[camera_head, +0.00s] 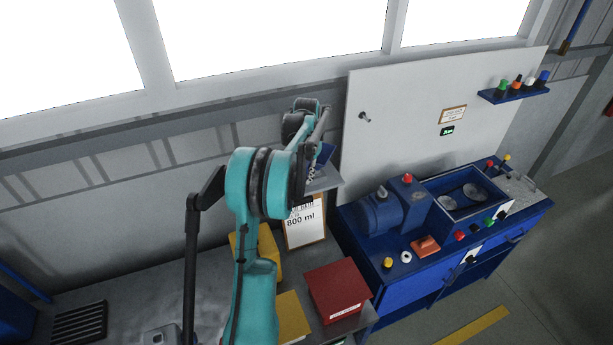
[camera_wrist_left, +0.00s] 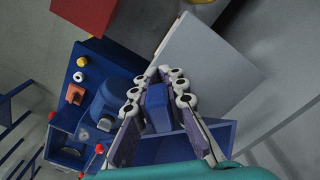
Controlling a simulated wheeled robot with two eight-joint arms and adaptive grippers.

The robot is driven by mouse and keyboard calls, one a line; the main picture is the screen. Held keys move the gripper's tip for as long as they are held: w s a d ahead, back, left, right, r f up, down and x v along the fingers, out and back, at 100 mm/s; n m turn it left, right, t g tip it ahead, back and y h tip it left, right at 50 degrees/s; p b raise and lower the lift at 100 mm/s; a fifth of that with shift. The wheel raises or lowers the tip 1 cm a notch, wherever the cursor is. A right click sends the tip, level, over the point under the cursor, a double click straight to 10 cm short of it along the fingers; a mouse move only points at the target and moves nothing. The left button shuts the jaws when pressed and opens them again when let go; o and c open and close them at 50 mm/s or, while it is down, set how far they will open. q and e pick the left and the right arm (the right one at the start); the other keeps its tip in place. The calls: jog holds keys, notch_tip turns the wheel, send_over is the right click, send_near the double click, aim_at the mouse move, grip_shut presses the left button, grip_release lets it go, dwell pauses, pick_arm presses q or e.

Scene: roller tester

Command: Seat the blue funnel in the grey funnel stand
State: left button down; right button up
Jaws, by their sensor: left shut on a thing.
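My left gripper (camera_head: 312,172) is raised near the wall, left of the white panel, and mostly hidden behind my arm. In the left wrist view my left gripper (camera_wrist_left: 163,78) is shut on a blue block-like part of the blue funnel (camera_wrist_left: 157,108). The funnel's wide, open-topped body shows beyond the fingers. In the head view only a small piece of the funnel (camera_head: 325,153) shows. A pale grey plate, apparently the grey funnel stand (camera_head: 326,183), lies just below it; it also shows in the left wrist view (camera_wrist_left: 208,65). Contact between funnel and stand cannot be told. My right gripper is not in view.
A sign reading 800 ml (camera_head: 305,226), a red box (camera_head: 337,289) and yellow boxes (camera_head: 293,318) stand on the grey bench (camera_head: 135,295). The blue roller tester (camera_head: 408,285) stands to the right. The white panel (camera_head: 400,130) rises behind it. The bench's left middle is clear.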

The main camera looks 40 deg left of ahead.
pick_arm(q)
jog(key=shift+f+b, duration=0.3)
jog(key=shift+f, duration=0.2)
jog(key=c, duration=1.5)
grip_release()
jog(key=shift+o, duration=0.2)
jog(key=shift+r, duration=0.1)
notch_tip(320, 180, up, 12)
jog(key=s+d+f+m+t+b, duration=0.1)
jog(key=s+d+f+b, duration=0.15)
jog(key=d+b, duration=0.3)
jog(key=s+d+f+t+y+b, duration=0.1)
jog(key=s+d+f+b, duration=0.1)
jog(key=d+f+b, duration=0.35)
jog(key=s+d+f+m+t+b, duration=0.1)
jog(key=s+d+f+b, duration=0.15)
jog(key=d, duration=0.55)
jog(key=s+d+f+t+b, duration=0.1)
jog(key=s+d+f+b, duration=0.3)
jog(key=f, duration=0.3)
jog(key=s+d+f+m+t+b, duration=0.1)
jog(key=s+d+f+b, duration=0.4)
jog(key=f, duration=0.3)
jog(key=s+d+f+t+h+b, duration=0.1)
jog(key=s+d+f+t+b, duration=0.1)
jog(key=s+d+f+b, duration=0.3)
notch_tip(320, 180, down, 3)
jog(key=shift+d+r+m, duration=0.1)
jog(key=shift+d+m, duration=0.15)
jog(key=shift+m, duration=0.05)
